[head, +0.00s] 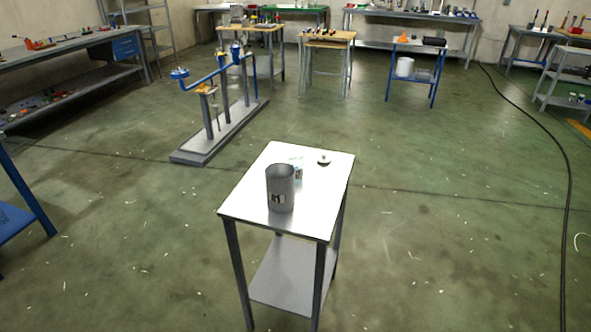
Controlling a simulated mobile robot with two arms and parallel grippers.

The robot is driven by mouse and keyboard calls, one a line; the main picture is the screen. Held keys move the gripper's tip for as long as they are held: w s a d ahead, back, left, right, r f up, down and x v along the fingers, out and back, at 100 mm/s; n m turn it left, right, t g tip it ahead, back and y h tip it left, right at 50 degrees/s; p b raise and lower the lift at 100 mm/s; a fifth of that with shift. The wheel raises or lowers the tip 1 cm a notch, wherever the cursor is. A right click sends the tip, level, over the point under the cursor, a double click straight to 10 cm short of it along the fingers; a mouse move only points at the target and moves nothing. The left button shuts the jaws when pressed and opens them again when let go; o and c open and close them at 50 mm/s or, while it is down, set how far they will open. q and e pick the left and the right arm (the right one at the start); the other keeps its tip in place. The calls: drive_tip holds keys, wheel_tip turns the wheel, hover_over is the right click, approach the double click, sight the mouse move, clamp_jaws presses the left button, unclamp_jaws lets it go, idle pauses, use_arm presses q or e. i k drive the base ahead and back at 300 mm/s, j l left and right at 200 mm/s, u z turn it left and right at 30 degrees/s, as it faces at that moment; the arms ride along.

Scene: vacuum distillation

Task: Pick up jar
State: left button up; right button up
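A grey metal cylindrical jar (281,188) with an open top and a small dark-and-white label stands upright on a small table (248,196) with a white top. Behind the jar, a small pale container with a greenish label (297,165) is partly hidden by it. A small round lid-like piece with a dark knob (323,159) lies near the table's far right. Neither of my grippers shows in the head view.
The table has a lower shelf (285,272). Behind it stands a blue and grey apparatus on a long grey base (205,146). Workbenches line the back and left. A black cable (540,125) runs along the floor at right. Green floor around the table is open.

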sight(296, 166)
drive_tip(key=i+l, duration=0.15)
drive_tip(key=l, duration=0.2)
drive_tip(key=i+l+u, duration=0.15)
drive_tip(key=l, duration=0.6)
drive_tip(key=i+l+u, duration=0.2)
drive_tip(key=l, duration=0.2)
drive_tip(key=i+l+u, duration=0.4)
drive_tip(key=l, duration=0.5)
drive_tip(key=i+l+u, duration=0.25)
drive_tip(key=l, duration=0.2)
drive_tip(key=i+l+u, duration=0.2)
drive_tip(key=l, duration=0.3)
drive_tip(key=l+u, duration=0.2)
drive_tip(key=l, duration=0.3)
drive_tip(key=l+u, duration=0.2)
drive_tip(key=l, duration=0.35)
